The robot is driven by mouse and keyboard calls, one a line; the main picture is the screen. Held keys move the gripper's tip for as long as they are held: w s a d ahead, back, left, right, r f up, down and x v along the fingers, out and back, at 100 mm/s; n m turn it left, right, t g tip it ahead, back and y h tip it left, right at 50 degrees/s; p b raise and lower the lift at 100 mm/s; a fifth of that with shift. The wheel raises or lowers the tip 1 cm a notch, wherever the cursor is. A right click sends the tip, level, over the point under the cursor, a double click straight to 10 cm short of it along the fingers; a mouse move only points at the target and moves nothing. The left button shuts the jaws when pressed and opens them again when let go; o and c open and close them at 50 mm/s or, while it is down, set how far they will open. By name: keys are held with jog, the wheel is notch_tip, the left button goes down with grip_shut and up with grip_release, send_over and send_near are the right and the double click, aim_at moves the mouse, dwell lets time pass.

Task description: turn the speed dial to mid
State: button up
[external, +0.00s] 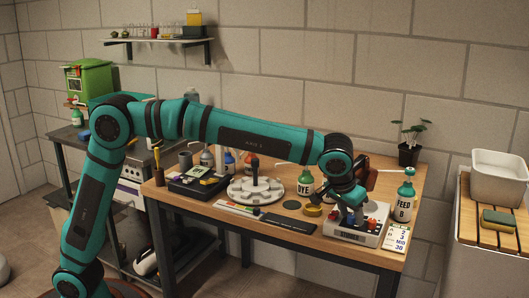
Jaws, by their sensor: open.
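A white device (345,232) with a dark strip on its front stands near the right front corner of the wooden table. Small red parts show on top of it; I cannot tell which part is the speed dial or where it points. My gripper (352,206) points down over the device, close above its top. It is open, and I see nothing between its fingers. It hides part of the device's top, and whether it touches anything there cannot be told.
A green FEED bottle (403,200) stands right beside the device, near a small written card (396,240). A DYE bottle (305,183), a white round rack (238,194) and a dark flat pad (288,223) lie to the left. A potted seedling (409,153) stands behind.

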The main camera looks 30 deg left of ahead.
grip_shut()
jog(key=m+g+h, duration=0.1)
jog(key=m, duration=0.5)
jog(key=shift+w+a+g+h, duration=0.15)
jog(key=shift+g+h, duration=0.25)
jog(key=m+g, duration=0.1)
jog(key=m, duration=0.4)
jog(key=shift+w+g+h, duration=0.1)
jog(key=shift+g+h, duration=0.2)
jog(key=shift+g, duration=0.1)
jog(key=shift+m, duration=0.5)
grip_release()
